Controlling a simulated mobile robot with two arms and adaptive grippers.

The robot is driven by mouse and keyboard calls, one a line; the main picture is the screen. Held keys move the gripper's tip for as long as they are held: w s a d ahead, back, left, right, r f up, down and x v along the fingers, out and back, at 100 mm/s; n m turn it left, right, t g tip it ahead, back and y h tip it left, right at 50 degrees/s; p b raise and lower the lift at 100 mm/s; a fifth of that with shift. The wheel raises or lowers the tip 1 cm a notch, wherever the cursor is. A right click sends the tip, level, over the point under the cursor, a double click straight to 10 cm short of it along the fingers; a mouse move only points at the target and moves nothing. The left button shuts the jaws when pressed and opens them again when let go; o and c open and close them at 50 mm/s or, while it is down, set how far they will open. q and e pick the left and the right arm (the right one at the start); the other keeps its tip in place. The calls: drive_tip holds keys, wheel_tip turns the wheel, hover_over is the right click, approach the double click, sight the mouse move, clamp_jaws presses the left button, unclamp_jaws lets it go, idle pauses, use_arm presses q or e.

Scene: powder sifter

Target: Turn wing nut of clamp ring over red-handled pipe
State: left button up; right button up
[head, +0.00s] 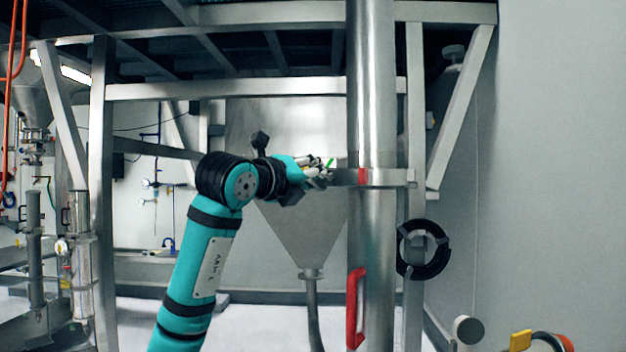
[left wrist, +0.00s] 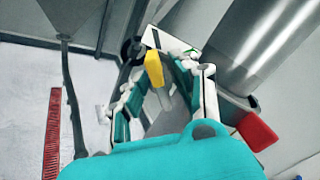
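The upright steel pipe (head: 371,110) has a red handle (head: 355,308) low on its side. A clamp ring (head: 389,178) with a red part (head: 362,176) goes around the pipe above the handle. A grey tab (head: 343,175) sticks out left from the ring. My left gripper (head: 326,168) is at this tab, on the pipe's left. In the left wrist view its fingers (left wrist: 168,62) stand apart, with a yellow piece (left wrist: 153,68) and a grey piece between them in the picture. I cannot tell whether they touch, nor make out the wing nut clearly. My right gripper is not in view.
A steel funnel (head: 303,235) hangs behind my left gripper. A steel frame (head: 250,89) crosses above and beside it. The wall on the right is bare.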

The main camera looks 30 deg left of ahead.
use_arm(q)
drive_tip(key=s, duration=1.2)
drive_tip(key=shift+d, duration=0.15)
idle(0.3)
